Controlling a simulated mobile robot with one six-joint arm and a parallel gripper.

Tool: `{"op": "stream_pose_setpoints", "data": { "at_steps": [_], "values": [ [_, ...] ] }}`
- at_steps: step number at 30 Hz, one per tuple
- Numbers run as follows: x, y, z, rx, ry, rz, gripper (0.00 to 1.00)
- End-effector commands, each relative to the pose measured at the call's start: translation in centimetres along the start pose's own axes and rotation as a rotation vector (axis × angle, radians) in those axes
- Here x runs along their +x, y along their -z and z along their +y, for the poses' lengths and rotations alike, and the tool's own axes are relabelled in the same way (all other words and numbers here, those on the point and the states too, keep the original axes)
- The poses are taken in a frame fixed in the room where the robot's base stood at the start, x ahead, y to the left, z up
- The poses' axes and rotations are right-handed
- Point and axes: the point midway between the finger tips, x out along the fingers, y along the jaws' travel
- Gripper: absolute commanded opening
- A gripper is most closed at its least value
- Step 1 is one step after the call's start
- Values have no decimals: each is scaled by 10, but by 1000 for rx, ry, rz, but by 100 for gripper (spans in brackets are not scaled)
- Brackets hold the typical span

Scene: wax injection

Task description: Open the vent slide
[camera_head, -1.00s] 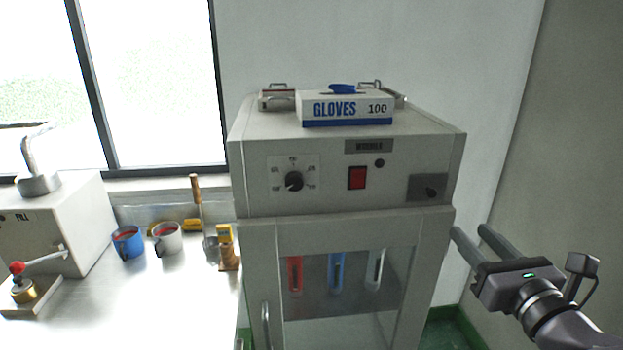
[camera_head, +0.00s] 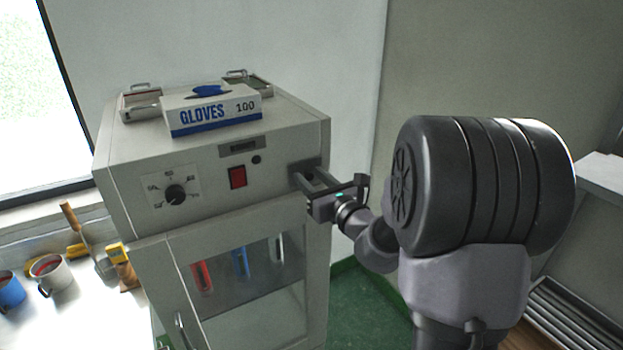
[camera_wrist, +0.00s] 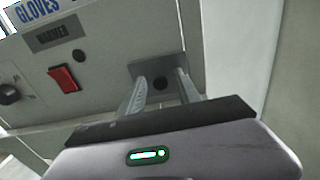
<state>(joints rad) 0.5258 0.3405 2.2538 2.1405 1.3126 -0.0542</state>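The vent slide is a grey plate (camera_wrist: 152,68) with a small dark knob (camera_wrist: 160,83), at the right end of the warmer's front panel. My gripper (camera_wrist: 161,77) is in front of it in the wrist view, fingers apart, one on each side of the knob. Gaps show between the knob and both fingers, and nothing is held. Whether the fingertips touch the plate is unclear.
The warmer (camera_head: 210,160) carries a glove box (camera_head: 213,108) and metal trays on top. A red switch (camera_head: 237,177) and a dial (camera_head: 176,194) are left of the slide. Below is a glass door (camera_head: 250,280). Cups and tools stand on the bench at left.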

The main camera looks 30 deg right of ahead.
Motion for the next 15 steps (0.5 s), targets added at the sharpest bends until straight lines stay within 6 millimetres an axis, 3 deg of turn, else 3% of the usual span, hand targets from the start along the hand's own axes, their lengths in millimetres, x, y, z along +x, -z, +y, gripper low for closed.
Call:
{"op": "stream_pose_setpoints", "data": {
  "at_steps": [3,9,15],
  "values": [
    [0,0,0,0,0,0,38],
    [0,0,0,0,0,-1,0],
    [0,0,0,0,0,-1,0]
  ]
}}
